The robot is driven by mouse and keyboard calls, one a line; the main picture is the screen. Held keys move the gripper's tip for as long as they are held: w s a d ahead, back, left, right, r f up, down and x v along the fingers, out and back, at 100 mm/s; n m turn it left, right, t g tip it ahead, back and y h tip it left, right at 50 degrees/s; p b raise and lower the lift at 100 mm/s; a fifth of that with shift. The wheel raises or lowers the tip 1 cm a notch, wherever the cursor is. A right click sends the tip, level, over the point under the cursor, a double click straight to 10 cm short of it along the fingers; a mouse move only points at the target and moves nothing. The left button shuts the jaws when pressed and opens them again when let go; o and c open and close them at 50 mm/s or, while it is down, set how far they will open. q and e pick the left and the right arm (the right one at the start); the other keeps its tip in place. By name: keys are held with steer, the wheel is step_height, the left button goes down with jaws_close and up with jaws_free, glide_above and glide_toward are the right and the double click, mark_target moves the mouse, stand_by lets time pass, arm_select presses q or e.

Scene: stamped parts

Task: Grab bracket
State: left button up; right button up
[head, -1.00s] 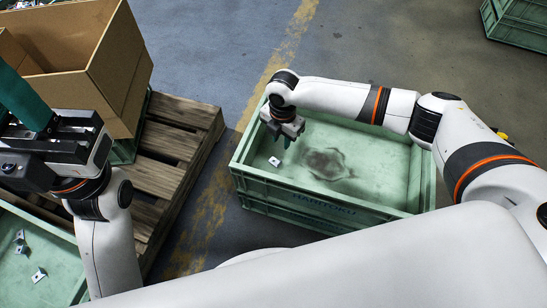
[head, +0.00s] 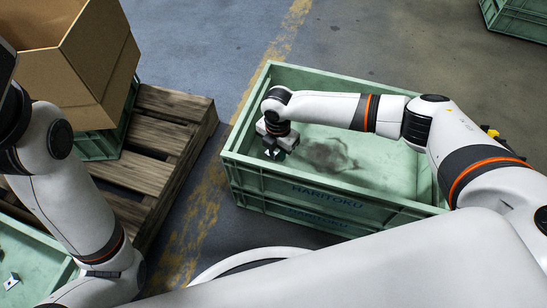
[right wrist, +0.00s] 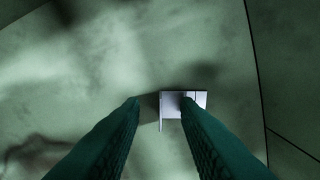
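My right gripper (head: 272,151) points down into the green crate on the right (head: 330,193), near its left end. In the right wrist view its two green fingers (right wrist: 161,101) are apart, so it is open. A small pale metal bracket (right wrist: 200,97) lies on the crate floor by the tip of the right-hand finger, which covers part of it. I cannot tell whether they touch. In the head view the gripper mostly hides this bracket. Another bracket (head: 12,281) lies in the green crate at lower left (head: 40,262). My left gripper is out of view past the left edge.
A wooden pallet (head: 150,150) stands between the crates, with an open cardboard box (head: 95,60) in a green crate on it. The right crate's walls surround my right gripper. Another green crate (head: 515,22) is at top right. The floor beyond is clear.

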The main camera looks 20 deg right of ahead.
steer(key=shift+f, duration=0.1)
jaws_close()
stand_by(0.3)
